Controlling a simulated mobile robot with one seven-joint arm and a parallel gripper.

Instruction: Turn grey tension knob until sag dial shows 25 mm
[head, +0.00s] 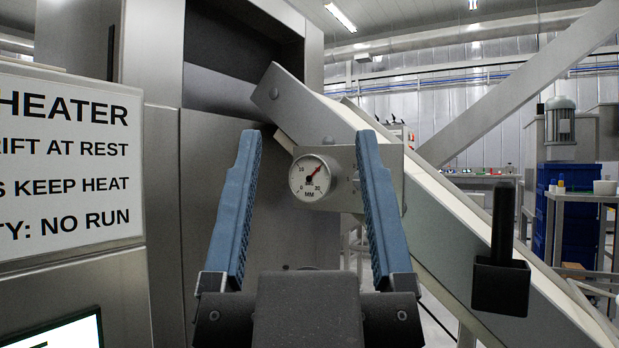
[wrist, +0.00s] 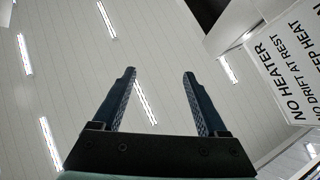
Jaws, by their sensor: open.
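The sag dial (head: 311,177) is a round white gauge marked MM on a grey bracket (head: 388,158), seen between my fingers in the head view. Its red needle points to the upper right, short of the 30 mark; the exact value is too small to read. A small grey part beside the dial (head: 357,187), partly covered by my right finger, may be the tension knob; I cannot tell for sure. My gripper (head: 308,135) is open, its blue fingers wide apart with nothing between them. The wrist view also shows the gripper (wrist: 159,73) open and empty, against the ceiling.
A sloping grey conveyor frame (head: 450,215) runs down to the right, with a black box and upright post (head: 502,270) on its side. A sign panel (head: 65,170) and a screen (head: 60,333) stand close on the left. A tall metal cabinet (head: 150,130) is behind.

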